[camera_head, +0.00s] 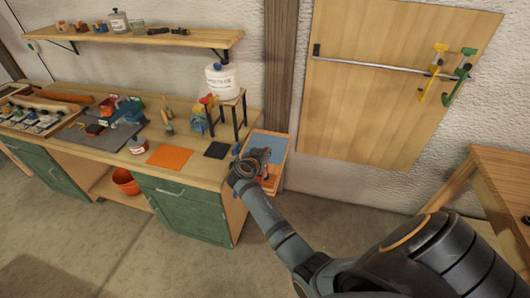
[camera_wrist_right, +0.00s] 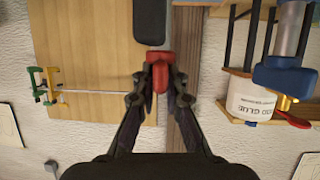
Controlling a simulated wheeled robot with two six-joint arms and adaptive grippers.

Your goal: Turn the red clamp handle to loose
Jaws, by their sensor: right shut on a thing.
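My right gripper (camera_head: 258,156) is over the small tray by the bench's right end. In the right wrist view its fingers (camera_wrist_right: 160,82) are shut on a red piece (camera_wrist_right: 158,68). A dark grey block (camera_wrist_right: 151,20) adjoins that piece; I cannot tell what tool it belongs to. The right wrist view is upside down. At its right edge a blue clamp (camera_wrist_right: 285,75) on a grey bar shows, with a brass screw and a red clamp handle (camera_wrist_right: 292,120), apart from my fingers. My left gripper is out of view.
A white glue tub (camera_head: 222,80) stands on a small stand near the clamp. The tray (camera_head: 284,155) sits at the bench end. An orange sheet (camera_head: 168,157) and a black pad (camera_head: 216,150) lie on the bench. Green and yellow clamps (camera_head: 460,75) hang on a wall board.

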